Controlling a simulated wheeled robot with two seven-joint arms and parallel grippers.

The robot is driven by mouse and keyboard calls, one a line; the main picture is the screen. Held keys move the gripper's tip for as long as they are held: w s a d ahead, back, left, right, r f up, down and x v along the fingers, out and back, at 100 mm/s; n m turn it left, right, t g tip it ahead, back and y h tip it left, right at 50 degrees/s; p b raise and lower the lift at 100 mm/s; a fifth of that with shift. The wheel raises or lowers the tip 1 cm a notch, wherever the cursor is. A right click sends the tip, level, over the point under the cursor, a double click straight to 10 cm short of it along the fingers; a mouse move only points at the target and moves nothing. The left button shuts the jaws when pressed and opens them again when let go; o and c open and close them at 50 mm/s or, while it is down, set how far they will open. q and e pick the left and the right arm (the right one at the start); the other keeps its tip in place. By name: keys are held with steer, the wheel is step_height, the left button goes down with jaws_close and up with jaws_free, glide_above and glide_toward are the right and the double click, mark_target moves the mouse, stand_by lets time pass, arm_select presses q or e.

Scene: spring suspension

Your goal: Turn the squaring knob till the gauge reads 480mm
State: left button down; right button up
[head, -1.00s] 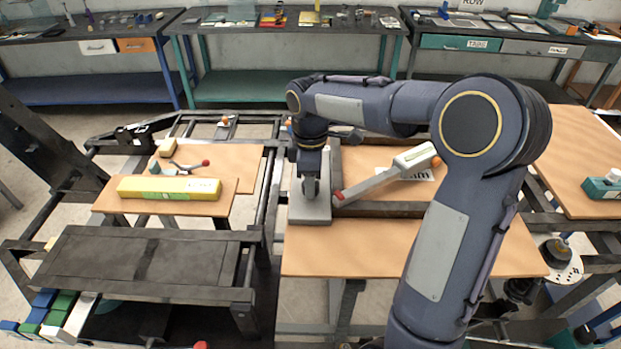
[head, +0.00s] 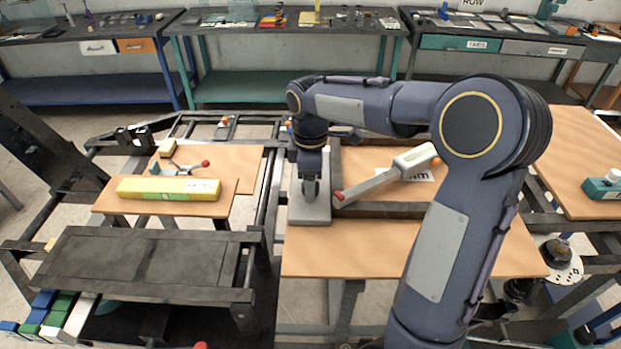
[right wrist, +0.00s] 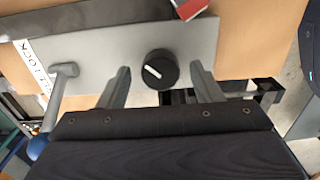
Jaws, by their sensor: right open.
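The squaring knob, a round black knob (right wrist: 160,70) with a white pointer line, sits on a grey plate (right wrist: 100,50) in the right wrist view. My right gripper (right wrist: 161,80) is open, with one finger on each side of the knob and visible gaps between. In the head view my right gripper (head: 311,188) points down over the grey plate (head: 310,215) and hides the knob. A light grey bar-shaped device (head: 385,178) with a red tip lies just right of it; I cannot tell whether it is the gauge. No reading is legible. My left gripper is not in view.
A grey lever (right wrist: 62,75) stands on the plate left of the knob in the wrist view. A yellow box (head: 168,188) lies on the left board. The wooden board (head: 400,250) in front of the plate is clear. Benches stand at the back.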

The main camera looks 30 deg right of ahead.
steer(key=shift+r, duration=0.1)
step_height(320, 180, up, 8)
steer(key=shift+f+b, duration=0.2)
steer(key=shift+b, duration=0.3)
